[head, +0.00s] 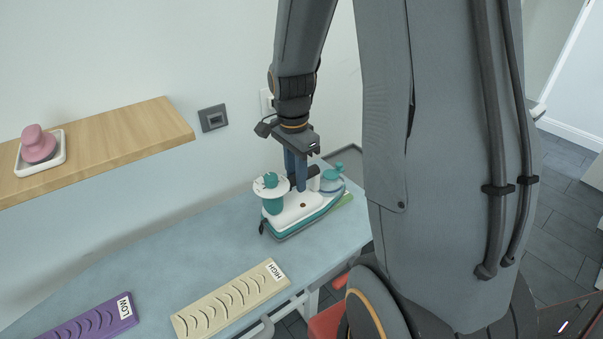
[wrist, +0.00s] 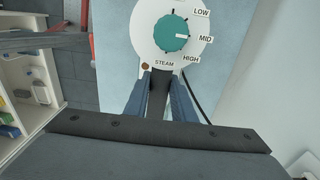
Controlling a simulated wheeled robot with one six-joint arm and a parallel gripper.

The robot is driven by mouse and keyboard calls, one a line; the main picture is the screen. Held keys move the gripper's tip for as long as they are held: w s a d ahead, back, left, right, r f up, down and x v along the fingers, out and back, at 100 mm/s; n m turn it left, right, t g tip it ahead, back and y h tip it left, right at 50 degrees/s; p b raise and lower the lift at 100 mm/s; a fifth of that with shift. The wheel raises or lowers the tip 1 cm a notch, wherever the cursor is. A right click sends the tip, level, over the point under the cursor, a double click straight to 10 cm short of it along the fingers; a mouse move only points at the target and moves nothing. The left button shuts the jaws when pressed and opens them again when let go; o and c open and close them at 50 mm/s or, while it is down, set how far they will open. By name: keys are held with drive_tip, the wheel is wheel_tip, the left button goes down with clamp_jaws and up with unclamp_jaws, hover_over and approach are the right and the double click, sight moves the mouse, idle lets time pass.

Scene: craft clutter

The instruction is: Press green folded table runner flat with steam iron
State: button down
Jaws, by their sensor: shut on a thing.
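The steam iron (head: 296,213) is white and teal and stands flat on the pale blue table, near its right end. A teal dial (wrist: 171,33) on a white disc marked LOW, MID, HIGH and STEAM shows in the wrist view; its pointer is at MID. My gripper (head: 297,186) is shut on the iron's dark handle (wrist: 158,98) from above.
A beige slotted plate marked HIGH (head: 231,298) lies at the table's front edge. A purple slotted plate marked LOW (head: 98,318) lies to its left. A wooden shelf (head: 110,143) above holds a pink object (head: 38,144) on a white dish. The table's middle is clear.

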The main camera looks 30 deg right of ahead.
sight(265, 187)
drive_tip(key=shift+a+r, duration=0.1)
drive_tip(key=shift+a, duration=0.6)
drive_tip(key=shift+a, duration=0.65)
drive_tip(key=shift+s+a+p, duration=0.15)
drive_tip(key=shift+a+p, duration=0.05)
drive_tip(key=shift+a, duration=0.4)
drive_tip(key=shift+s+a+p, duration=0.15)
drive_tip(key=shift+a, duration=0.55)
drive_tip(key=shift+s+a+p, duration=0.15)
drive_tip(key=shift+a+p, duration=0.2)
drive_tip(key=shift+a, duration=0.55)
drive_tip(key=shift+s+a+p, duration=0.1)
drive_tip(key=shift+a+p, duration=0.2)
drive_tip(key=shift+a, duration=0.6)
